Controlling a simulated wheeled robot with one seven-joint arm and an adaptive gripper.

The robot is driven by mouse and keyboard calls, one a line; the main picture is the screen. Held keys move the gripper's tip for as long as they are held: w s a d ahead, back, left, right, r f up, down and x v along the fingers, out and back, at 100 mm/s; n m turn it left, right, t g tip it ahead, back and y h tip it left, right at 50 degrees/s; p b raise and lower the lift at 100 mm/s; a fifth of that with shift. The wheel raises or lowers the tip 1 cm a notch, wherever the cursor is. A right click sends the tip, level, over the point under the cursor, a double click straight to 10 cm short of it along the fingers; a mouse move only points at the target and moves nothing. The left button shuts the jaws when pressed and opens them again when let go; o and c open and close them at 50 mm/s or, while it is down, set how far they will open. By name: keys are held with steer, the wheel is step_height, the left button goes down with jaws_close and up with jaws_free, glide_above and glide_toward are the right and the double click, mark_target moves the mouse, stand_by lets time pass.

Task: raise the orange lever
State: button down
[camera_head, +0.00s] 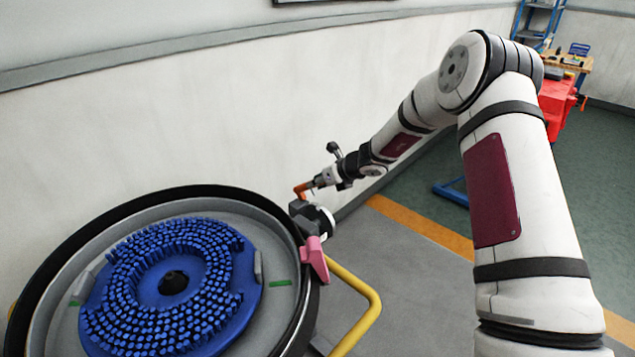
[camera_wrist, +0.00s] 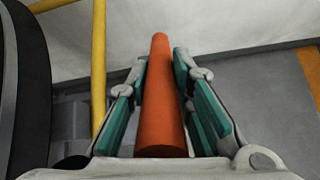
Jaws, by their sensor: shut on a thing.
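The orange lever (camera_head: 301,188) sticks up from a dark fitting on the right side of the round tank. In the wrist view the orange lever (camera_wrist: 160,95) runs up the middle of the picture, between the teal pads of my gripper (camera_wrist: 160,85). My gripper (camera_head: 315,183) is at the lever in the head view, shut on it.
The tank's black rim (camera_head: 310,290) holds a blue bristled brush disc (camera_head: 215,275). A pink clip (camera_head: 314,258) sits on the rim below the lever. A yellow rail (camera_head: 372,312) bends out at the right. A pale wall (camera_head: 200,110) stands close behind.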

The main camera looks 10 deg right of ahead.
steer(key=c, duration=1.4)
jaws_free()
steer(key=shift+w+d+r, duration=0.1)
steer(key=shift+w+r, duration=0.05)
steer(key=shift+r, duration=0.05)
steer(key=shift+d, duration=0.1)
steer(key=shift+s+d+r, duration=0.25)
steer(key=shift+d+r, duration=0.15)
steer(key=v, duration=1)
steer(key=shift+s+a+r, duration=0.15)
steer(key=shift+s+a, duration=0.1)
steer(key=shift+s, duration=0.35)
